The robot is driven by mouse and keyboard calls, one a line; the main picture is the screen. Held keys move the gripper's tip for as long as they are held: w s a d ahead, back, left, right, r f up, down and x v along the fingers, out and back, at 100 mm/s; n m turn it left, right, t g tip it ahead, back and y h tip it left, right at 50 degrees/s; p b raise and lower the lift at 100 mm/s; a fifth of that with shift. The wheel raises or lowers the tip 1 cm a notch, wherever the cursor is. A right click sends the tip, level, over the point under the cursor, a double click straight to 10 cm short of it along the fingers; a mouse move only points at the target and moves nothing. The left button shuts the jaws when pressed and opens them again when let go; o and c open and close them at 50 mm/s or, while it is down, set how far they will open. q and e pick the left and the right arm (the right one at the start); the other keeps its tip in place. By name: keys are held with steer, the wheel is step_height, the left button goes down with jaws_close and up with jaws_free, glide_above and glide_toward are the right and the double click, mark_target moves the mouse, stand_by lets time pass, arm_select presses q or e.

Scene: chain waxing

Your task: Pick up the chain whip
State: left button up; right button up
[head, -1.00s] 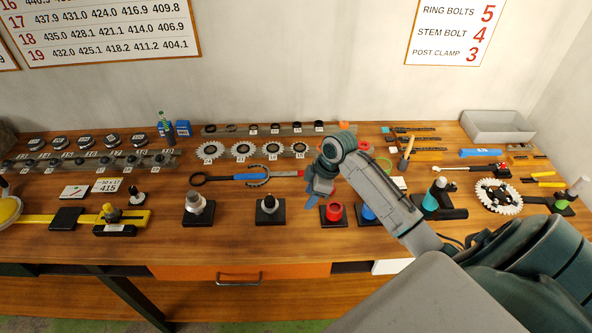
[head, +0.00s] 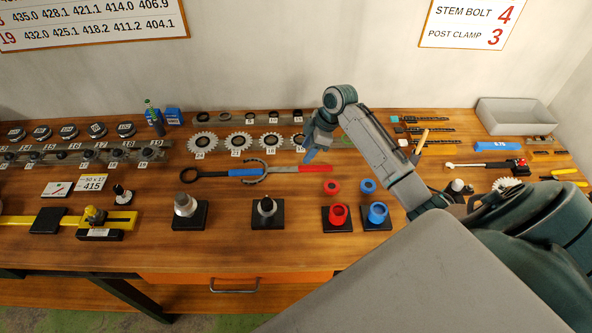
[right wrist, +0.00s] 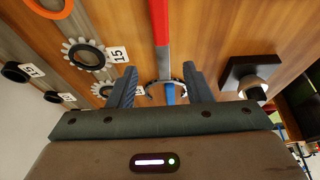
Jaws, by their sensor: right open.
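The chain whip (head: 315,169) lies flat on the wooden bench, with a red handle at right, a curved dark chain in the middle, and a blue section and black ring at left. I cannot tell whether the red and blue parts are one tool. My right gripper (head: 309,156) is over the red part near the chain. In the right wrist view the right gripper (right wrist: 160,88) is open and empty; the chain whip's red bar (right wrist: 160,25) runs between its fingers' line, with the chain below it. My left gripper is not in view.
Numbered sprockets (head: 238,142) stand behind the tool, close to the gripper. Red (head: 338,214) and blue (head: 377,213) cups and two dark-based posts (head: 267,207) stand in front. A grey bin (head: 515,116) is at back right.

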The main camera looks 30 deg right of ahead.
mark_target(296, 169)
steer(key=shift+x, duration=0.8)
steer(key=shift+w+d+f+b, duration=0.1)
steer(key=shift+w+f+b, duration=0.1)
steer(key=shift+b, duration=0.1)
steer(key=shift+s+b+x, duration=0.2)
steer(key=shift+b+x, duration=0.75)
steer(key=shift+x, duration=0.1)
steer(key=shift+s+b+x, duration=0.2)
steer(key=shift+b+x, duration=0.85)
steer(key=shift+b, duration=0.05)
steer(key=shift+w+a+f+b, duration=0.15)
steer(key=shift+a+f+b, duration=0.15)
steer(key=shift+f+b, duration=0.15)
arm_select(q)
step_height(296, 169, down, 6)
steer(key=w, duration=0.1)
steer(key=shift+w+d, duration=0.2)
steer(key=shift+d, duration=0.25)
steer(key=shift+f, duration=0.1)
arm_select(e)
steer(key=shift+r, duration=0.1)
steer(key=shift+c, duration=0.4)
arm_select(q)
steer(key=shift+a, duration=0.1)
arm_select(e)
jaws_close()
